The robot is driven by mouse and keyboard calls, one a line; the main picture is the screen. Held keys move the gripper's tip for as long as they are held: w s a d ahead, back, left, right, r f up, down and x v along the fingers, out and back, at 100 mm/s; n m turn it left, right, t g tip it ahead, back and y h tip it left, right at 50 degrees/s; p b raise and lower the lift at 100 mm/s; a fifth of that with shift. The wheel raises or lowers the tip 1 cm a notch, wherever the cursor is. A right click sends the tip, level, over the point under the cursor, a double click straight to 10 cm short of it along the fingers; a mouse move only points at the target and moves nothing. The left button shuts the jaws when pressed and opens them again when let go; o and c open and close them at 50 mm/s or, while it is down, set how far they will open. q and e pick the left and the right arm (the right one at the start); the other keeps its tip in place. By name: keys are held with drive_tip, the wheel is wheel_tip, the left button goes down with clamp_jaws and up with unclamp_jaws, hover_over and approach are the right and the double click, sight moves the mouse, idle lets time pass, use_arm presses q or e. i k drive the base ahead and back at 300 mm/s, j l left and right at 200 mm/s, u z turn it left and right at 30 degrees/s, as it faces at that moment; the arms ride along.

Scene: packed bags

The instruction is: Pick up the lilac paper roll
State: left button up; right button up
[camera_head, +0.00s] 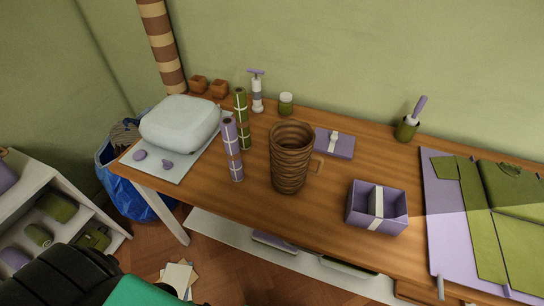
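The lilac paper roll (232,150) stands upright on the wooden table, near its front edge. It has a pale band and a brown band around it. A green paper roll (242,117) stands close behind it and a little to the right. A woven brown mug-shaped basket (291,157) stands to the right of the lilac roll, apart from it. A dark and green part of my own body shows at the bottom left. No gripper fingers are in view.
A pale rounded case (180,122) lies on a sheet left of the rolls. A lilac box (377,206) sits to the right, near the front edge. A pump bottle (257,92) and a green jar (285,104) stand behind. Bare table lies before the lilac box.

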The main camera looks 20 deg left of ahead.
sight(228, 125)
drive_tip(key=k+j+z, duration=0.15)
drive_tip(key=j, duration=0.3)
drive_tip(key=j+z, duration=0.15)
drive_tip(key=j, duration=0.3)
drive_tip(key=k+j+z, duration=0.2)
drive_tip(key=z, duration=0.15)
